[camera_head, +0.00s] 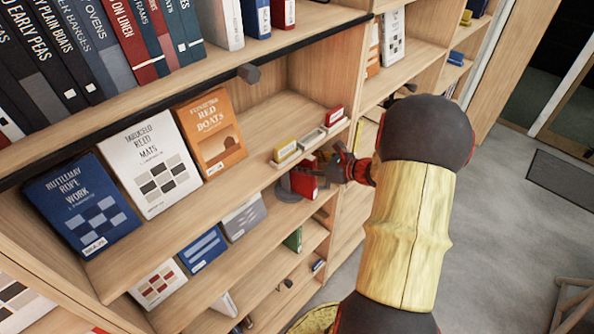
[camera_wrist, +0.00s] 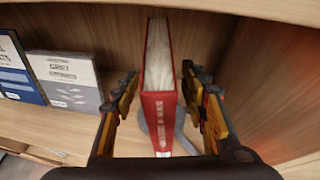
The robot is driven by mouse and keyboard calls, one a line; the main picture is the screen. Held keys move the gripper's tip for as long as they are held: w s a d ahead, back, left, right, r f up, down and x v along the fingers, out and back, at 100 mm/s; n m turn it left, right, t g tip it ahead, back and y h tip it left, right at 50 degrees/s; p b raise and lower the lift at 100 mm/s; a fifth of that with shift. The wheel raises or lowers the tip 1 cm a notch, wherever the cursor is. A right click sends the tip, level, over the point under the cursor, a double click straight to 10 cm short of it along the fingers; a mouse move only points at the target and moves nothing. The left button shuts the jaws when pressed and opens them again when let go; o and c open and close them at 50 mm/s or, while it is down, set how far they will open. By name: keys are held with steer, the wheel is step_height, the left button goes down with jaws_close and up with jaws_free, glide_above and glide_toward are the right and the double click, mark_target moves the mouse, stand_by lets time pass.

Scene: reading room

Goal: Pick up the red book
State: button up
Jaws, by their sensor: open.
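The red book (camera_wrist: 164,122) stands upright on a lower shelf in the wrist view, its lettered spine towards me and its pale page edges on top. In the head view the red book (camera_head: 303,184) is partly hidden by shelf parts and my gripper. My gripper (camera_wrist: 159,80) is open, with one finger on each side of the book; a gap shows on both sides, and the book is not gripped. In the head view my gripper (camera_head: 342,166) reaches in from the right. A grey round-based stand (camera_wrist: 178,125) is partly hidden behind the book.
A grey-and-white book (camera_wrist: 66,80) and a blue book (camera_wrist: 14,70) lean left of the red book. A wooden upright (camera_wrist: 250,80) is close on the right, and a shelf board (camera_wrist: 215,8) runs overhead. Small boxes (camera_head: 286,151) sit on the shelf above.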

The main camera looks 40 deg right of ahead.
steer(key=shift+x, duration=0.8)
jaws_close()
stand_by(0.7)
